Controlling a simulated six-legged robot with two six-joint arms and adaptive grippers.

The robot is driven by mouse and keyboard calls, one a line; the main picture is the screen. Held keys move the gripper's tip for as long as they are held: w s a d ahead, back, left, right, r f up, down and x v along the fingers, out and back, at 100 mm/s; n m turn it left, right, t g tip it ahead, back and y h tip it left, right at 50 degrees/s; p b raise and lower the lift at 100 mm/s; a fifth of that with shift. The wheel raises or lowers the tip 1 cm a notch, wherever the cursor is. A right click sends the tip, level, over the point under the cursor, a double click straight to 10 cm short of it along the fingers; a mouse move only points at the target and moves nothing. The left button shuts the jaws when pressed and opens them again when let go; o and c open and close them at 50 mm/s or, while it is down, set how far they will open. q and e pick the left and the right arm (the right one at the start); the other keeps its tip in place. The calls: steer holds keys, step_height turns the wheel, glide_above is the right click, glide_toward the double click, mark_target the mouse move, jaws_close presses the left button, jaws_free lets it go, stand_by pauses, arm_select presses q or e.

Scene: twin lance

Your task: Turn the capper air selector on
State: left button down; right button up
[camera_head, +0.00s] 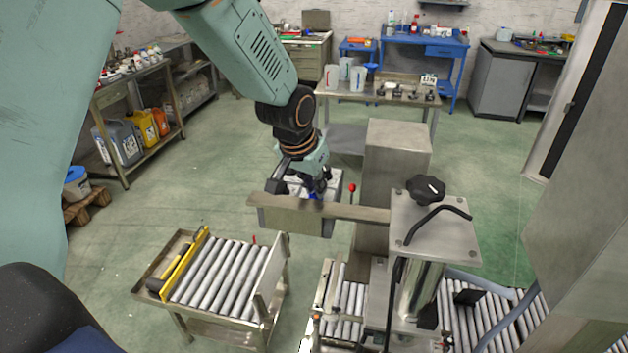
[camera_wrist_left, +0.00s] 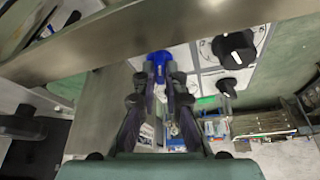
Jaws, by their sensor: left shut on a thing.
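A blue knob (camera_wrist_left: 158,60) sits on a light panel (camera_wrist_left: 205,60) in the left wrist view. A bit of the blue knob (camera_head: 315,196) also shows in the head view, behind the steel bar. My left gripper (camera_wrist_left: 160,82) has its two dark fingers on either side of the blue knob and is shut on it. In the head view my left gripper (camera_head: 318,184) is low over the panel box, and its fingertips are partly hidden. A black knob (camera_wrist_left: 235,50) is on the panel to the right of the blue one. The knob's marking cannot be read. My right gripper is out of view.
A steel bar (camera_head: 355,212) crosses just in front of the panel, close to my left gripper. A machine head with a black handwheel (camera_head: 426,188) stands right of it. A roller conveyor (camera_head: 222,275) is at lower left. Open green floor lies left.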

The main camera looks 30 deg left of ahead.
arm_select(q)
steer(key=shift+w+r+n+y+b, duration=0.1)
steer(key=shift+w+n+y+b, duration=0.25)
steer(key=shift+n, duration=0.35)
steer(key=n+b, duration=0.2)
steer(key=n+y+b, duration=0.1)
steer(key=n+b, duration=0.1)
steer(key=b, duration=0.1)
steer(key=shift+d+y, duration=0.2)
steer(key=shift+y, duration=0.05)
steer(key=shift+s+n+g+y+b, duration=0.1)
steer(key=shift+n+g+y+b, duration=0.25)
steer(key=shift+n+b, duration=0.75)
steer(key=shift+r+n+y+b, duration=0.1)
steer(key=shift+n+y+b, duration=0.25)
steer(key=shift+n, duration=0.55)
steer(key=shift+r, duration=0.1)
steer(key=c, duration=1.7)
jaws_free()
steer(key=shift+o, duration=1.4)
steer(key=shift+s+f+g, duration=0.1)
steer(key=shift+f+g, duration=0.1)
steer(key=shift+g, duration=0.05)
steer(key=v, duration=1.2)
